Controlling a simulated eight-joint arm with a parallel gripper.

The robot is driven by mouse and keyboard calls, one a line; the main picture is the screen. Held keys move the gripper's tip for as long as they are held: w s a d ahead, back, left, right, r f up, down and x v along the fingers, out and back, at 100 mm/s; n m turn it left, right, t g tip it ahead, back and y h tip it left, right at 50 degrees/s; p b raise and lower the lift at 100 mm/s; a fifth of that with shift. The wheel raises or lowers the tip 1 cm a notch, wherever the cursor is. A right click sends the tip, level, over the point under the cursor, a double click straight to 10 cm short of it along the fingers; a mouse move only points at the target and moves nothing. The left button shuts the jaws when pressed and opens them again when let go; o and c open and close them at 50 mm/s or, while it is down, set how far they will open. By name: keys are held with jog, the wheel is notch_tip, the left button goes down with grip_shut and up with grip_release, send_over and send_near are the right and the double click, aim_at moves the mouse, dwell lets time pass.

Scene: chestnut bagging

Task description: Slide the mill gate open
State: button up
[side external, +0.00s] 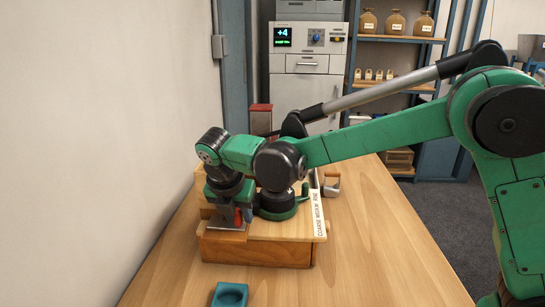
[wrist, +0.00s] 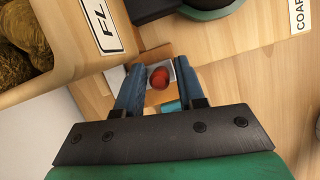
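The mill is a low wooden box (side external: 265,252) with a dark and green body (side external: 280,204) on top and a strip lettered coarse, medium, fine (side external: 319,215). A metal plate, apparently the gate (side external: 229,225), sits at its front left with a red knob (side external: 238,217). In the wrist view the round red knob (wrist: 160,77) lies between my two blue fingers. My gripper (wrist: 159,68) points down and is open, with a visible gap on each side of the knob. In the side view my gripper partly hides the knob and plate.
A wooden bin (wrist: 64,65) with a label and brown contents is close on the left in the wrist view. A metal cup (side external: 331,185) stands right of the mill. The table's right front (side external: 390,260) is clear.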

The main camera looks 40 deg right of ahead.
grip_shut()
dwell(1.4)
